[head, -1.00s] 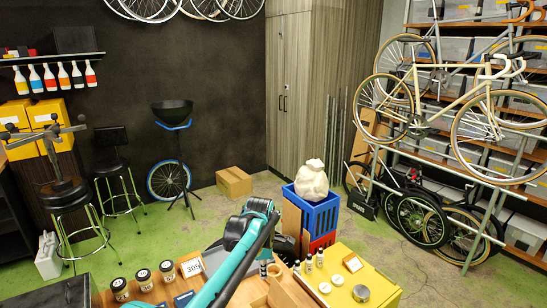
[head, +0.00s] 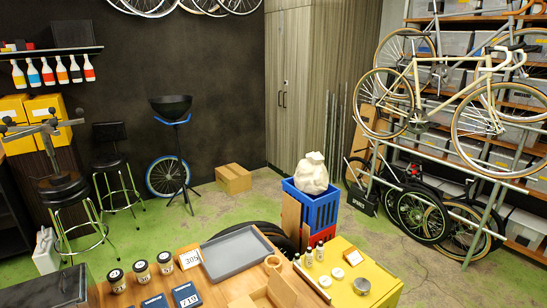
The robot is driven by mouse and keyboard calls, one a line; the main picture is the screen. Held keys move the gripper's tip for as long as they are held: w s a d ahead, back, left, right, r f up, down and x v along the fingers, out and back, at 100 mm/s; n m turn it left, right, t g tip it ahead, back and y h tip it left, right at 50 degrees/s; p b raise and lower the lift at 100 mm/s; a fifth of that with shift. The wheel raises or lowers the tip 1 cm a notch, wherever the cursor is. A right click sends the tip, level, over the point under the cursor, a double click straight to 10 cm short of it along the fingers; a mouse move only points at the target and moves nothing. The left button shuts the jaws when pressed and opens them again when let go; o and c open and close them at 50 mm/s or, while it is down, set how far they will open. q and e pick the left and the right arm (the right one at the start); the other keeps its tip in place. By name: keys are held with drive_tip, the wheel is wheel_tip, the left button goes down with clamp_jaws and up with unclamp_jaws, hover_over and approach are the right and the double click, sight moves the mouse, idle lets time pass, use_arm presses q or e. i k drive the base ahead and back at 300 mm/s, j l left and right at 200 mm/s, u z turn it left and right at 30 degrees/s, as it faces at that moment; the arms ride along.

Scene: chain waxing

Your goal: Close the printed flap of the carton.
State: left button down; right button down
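A light brown carton (head: 284,291) shows at the bottom edge, right of centre, on the wooden bench. Its panels stand out at angles, so it looks open. The frame cuts off its near part, and I cannot make out any print on its flaps. Neither of my grippers is in view.
A grey tray (head: 236,252) and a tan tape roll (head: 272,262) lie behind the carton. Several lidded jars (head: 141,272) and dark blue cards (head: 186,295) are to the left. A yellow surface (head: 372,287) with small bottles (head: 309,258) is to the right.

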sight(285, 293)
drive_tip(key=l+u, duration=0.1)
drive_tip(key=u, duration=0.7)
drive_tip(key=l+u, duration=0.35)
drive_tip(key=l, duration=0.15)
drive_tip(key=k+l+u, duration=0.15)
drive_tip(key=l+u, duration=0.25)
drive_tip(key=k+l+u, duration=0.15)
drive_tip(key=l+u, duration=0.2)
drive_tip(key=l, duration=0.2)
drive_tip(key=k+l, duration=0.2)
drive_tip(key=l, duration=0.2)
drive_tip(key=k+l+u, duration=0.1)
drive_tip(key=l, duration=0.35)
drive_tip(key=k+l, duration=0.25)
drive_tip(key=l, duration=0.15)
drive_tip(key=k+l+u, duration=0.1)
drive_tip(key=l, duration=0.3)
drive_tip(key=k+l, duration=0.35)
